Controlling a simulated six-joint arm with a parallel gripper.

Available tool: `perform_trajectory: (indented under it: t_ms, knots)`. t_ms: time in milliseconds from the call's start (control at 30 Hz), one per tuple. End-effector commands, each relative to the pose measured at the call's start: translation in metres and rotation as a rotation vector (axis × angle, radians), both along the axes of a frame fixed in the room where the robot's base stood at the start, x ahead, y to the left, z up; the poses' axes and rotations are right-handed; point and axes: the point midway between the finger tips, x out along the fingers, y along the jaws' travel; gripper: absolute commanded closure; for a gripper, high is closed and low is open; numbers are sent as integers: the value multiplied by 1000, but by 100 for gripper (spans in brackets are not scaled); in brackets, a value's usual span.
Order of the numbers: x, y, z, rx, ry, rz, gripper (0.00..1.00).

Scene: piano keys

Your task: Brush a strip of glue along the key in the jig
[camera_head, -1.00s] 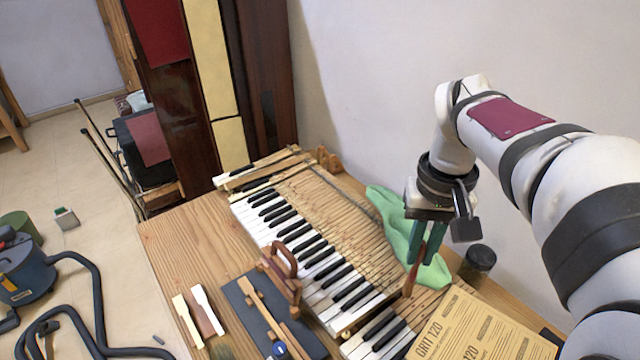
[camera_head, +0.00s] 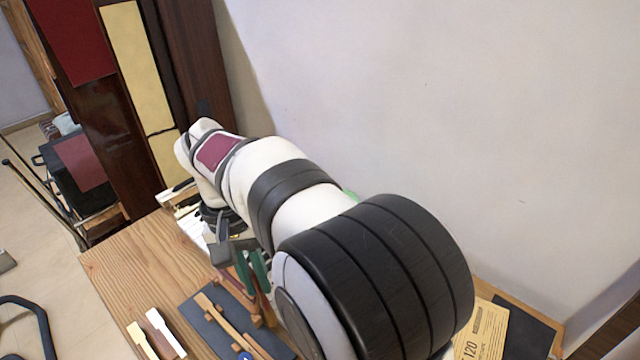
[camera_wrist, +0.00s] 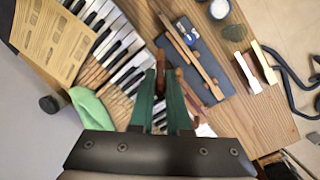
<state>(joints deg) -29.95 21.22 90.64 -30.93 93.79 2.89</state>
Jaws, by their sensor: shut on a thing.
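My gripper shows in the wrist view (camera_wrist: 161,76) with green fingers pointing down at the bench, and in the head view (camera_head: 252,268). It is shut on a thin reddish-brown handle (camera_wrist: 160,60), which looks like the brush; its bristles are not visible. A long pale wooden piece, which looks like the key in the jig, lies on a dark board in the head view (camera_head: 228,322) and the wrist view (camera_wrist: 181,48). The fingers are beside the board's far side in the head view. I cannot tell whether brush and key touch, or see any glue.
The piano keyboard (camera_wrist: 120,48) is partly hidden by my arm in the head view. A green cloth (camera_wrist: 92,108) and yellow paper (camera_wrist: 52,40) lie to one side. Two loose keys (camera_head: 160,330) lie left of the dark board (camera_wrist: 207,62). Bare bench (camera_head: 150,262) shows at left.

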Motion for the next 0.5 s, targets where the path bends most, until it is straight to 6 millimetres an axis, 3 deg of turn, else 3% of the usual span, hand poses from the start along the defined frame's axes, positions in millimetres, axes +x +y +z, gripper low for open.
perform_trajectory:
  t_ms: [33,100,200,333,500]
  knots:
    - [-13,28,-11,-21,24,12,100]
    - [-34,62,-24,-51,53,10,100]
    - [-64,99,-41,-84,85,8,100]
    - [-90,124,-53,-109,110,5,100]
    - [-100,132,-64,-119,119,4,100]
